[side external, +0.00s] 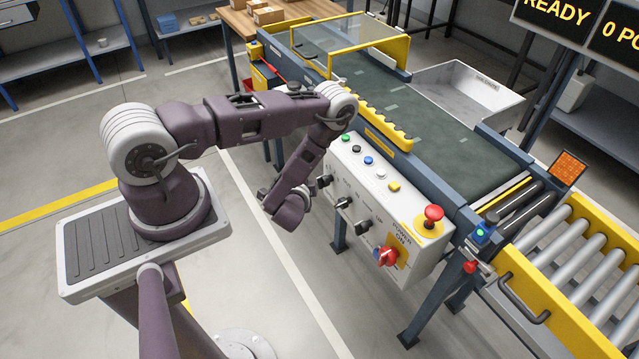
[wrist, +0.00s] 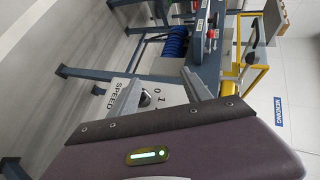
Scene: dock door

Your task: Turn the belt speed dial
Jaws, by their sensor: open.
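The speed dial (wrist: 147,98) is a dark knob on a pale panel face in the wrist view. The word SPEED and the digits 0 and 1 are printed beside it. In the side external view, several black knobs line the front of the white control panel (side external: 408,225); their labels are too small to read. My gripper (side external: 275,198) is open in front of the left end of that panel, near the leftmost black knob (side external: 323,181). Its fingers are mostly hidden there. In the wrist view a grey finger (wrist: 198,84) lies just right of the dial, apart from it.
Coloured buttons and a red emergency stop (side external: 432,215) sit on the panel's top. A red power switch (side external: 388,256) is on its front right. The conveyor belt (side external: 430,125) runs behind, with a roller track (side external: 575,265) at right. The floor before the panel is clear.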

